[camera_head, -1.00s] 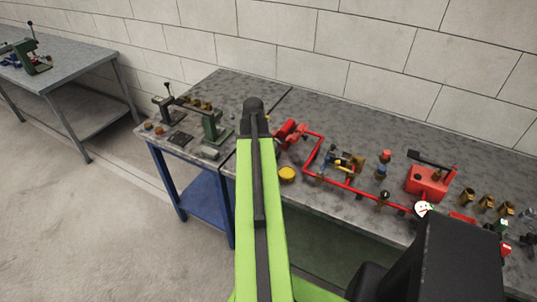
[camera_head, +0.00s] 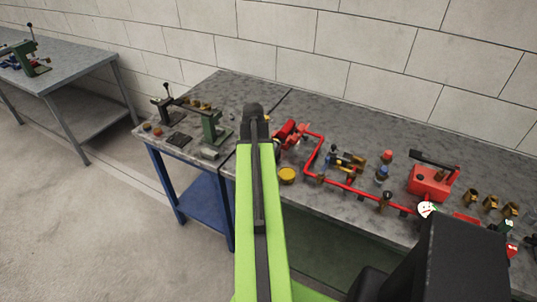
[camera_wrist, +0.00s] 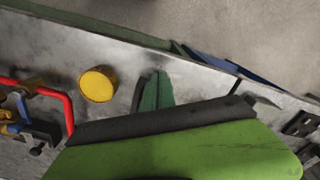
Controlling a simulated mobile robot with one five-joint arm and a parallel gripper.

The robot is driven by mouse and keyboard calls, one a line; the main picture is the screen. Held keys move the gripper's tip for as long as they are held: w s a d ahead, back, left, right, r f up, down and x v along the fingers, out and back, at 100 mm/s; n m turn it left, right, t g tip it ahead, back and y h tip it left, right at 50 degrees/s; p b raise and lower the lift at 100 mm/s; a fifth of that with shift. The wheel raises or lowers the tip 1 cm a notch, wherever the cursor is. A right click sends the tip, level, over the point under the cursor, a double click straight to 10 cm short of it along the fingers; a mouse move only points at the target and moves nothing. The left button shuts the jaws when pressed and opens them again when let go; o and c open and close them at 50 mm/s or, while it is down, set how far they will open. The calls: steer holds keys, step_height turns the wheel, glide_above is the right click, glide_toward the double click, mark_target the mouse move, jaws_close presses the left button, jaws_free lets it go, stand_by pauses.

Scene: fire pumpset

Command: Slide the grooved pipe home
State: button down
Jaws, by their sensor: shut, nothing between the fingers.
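A red pipe run (camera_head: 345,186) with a bend lies along the near side of the grey bench. Its left end is near a red fitting (camera_head: 290,133). Which part is the grooved pipe, I cannot tell. In the wrist view, a red bent pipe (camera_wrist: 55,93) shows at left, beside a round yellow piece (camera_wrist: 98,84). My gripper (camera_wrist: 157,78) appears as narrow dark green fingers over the bench, closed together and empty, right of the yellow piece and apart from the pipe. In the head view my green arm hides it.
Green tools (camera_head: 210,130) stand on the blue-framed bench at left. A red box-shaped pump (camera_head: 430,183) and several brass fittings (camera_head: 490,202) are at right. The yellow round piece (camera_head: 288,175) sits near the front edge. The bench's back strip is clear.

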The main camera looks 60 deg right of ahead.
steer(key=shift+d, duration=1.45)
steer(key=shift+a, duration=0.2)
stand_by(0.5)
steer(key=shift+a, duration=0.15)
steer(key=shift+w, duration=0.15)
steer(key=shift+w, duration=0.4)
steer(key=shift+d, duration=1.55)
stand_by(0.7)
steer(key=shift+a, duration=0.15)
stand_by(0.4)
